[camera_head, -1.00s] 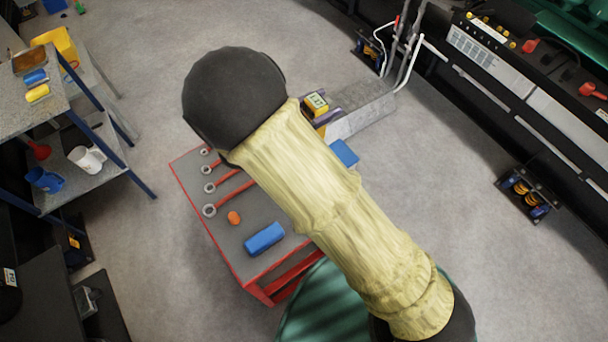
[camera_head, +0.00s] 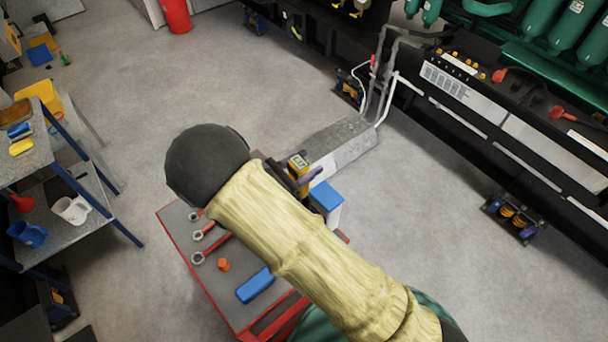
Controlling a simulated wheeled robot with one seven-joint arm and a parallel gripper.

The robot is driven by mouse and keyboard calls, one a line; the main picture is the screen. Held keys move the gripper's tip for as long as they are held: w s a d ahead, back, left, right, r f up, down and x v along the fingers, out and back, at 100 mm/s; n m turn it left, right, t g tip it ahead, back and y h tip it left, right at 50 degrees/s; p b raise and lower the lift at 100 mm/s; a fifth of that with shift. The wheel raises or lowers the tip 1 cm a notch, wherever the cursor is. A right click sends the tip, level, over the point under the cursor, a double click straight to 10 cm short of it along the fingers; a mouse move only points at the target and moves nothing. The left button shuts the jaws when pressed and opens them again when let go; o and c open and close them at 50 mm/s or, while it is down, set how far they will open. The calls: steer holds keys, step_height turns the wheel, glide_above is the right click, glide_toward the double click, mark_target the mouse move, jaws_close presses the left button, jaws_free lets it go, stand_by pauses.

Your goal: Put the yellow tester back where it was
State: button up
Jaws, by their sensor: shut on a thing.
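The yellow tester (camera_head: 299,163), with a pale display, shows just past my arm, over the far end of the red-edged cart (camera_head: 176,225). My gripper (camera_head: 306,177) is mostly hidden behind my own arm. A dark part and a purplish finger show beside the tester, and the gripper is shut on it. I cannot tell whether the tester touches any surface beneath it.
A blue-topped white box (camera_head: 327,197) stands close to the right of the gripper. The cart holds wrenches (camera_head: 198,258), an orange item (camera_head: 223,265) and a blue box (camera_head: 255,285). Shelves (camera_head: 90,188) stand left; a handled platform truck (camera_head: 345,140) lies beyond. Floor between is open.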

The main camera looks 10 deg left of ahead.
steer(key=shift+f+p, duration=0.35)
steer(key=shift+f, duration=1.65)
steer(key=shift+f, duration=0.2)
steer(key=o, duration=1.1)
steer(key=shift+r, duration=0.25)
steer(key=shift+b+v, duration=1.8)
steer(key=shift+v, duration=4.25)
